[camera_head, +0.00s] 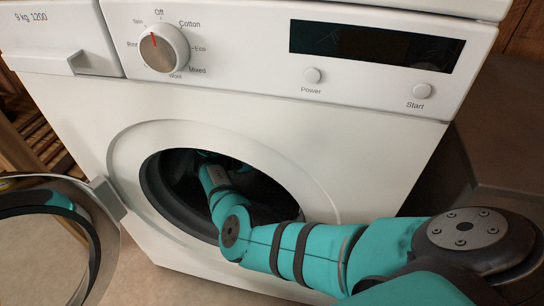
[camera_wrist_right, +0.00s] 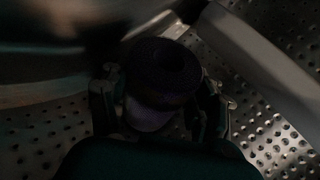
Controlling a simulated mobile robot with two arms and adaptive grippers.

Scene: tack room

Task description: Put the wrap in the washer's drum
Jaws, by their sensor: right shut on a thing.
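The white washer (camera_head: 250,110) stands in front of me, and its round door (camera_head: 88,240) is swung open to the left. My right arm reaches through the round opening into the dark drum, so the gripper itself is hidden in the head view. In the right wrist view the perforated metal drum wall (camera_wrist_right: 275,130) surrounds my right gripper (camera_wrist_right: 160,100). The gripper is shut on the wrap (camera_wrist_right: 163,70), a dark purple roll with its round end showing between the fingers. The picture is too dark to tell whether the wrap touches the drum. My left gripper is out of view.
A grey drum paddle (camera_wrist_right: 262,62) slants close by on the right of the wrist view. The opening's rim (camera_head: 128,165) surrounds my forearm. The panel has a dial (camera_head: 163,48), a dark display (camera_head: 375,45), a Power button (camera_head: 312,75) and a Start button (camera_head: 422,91).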

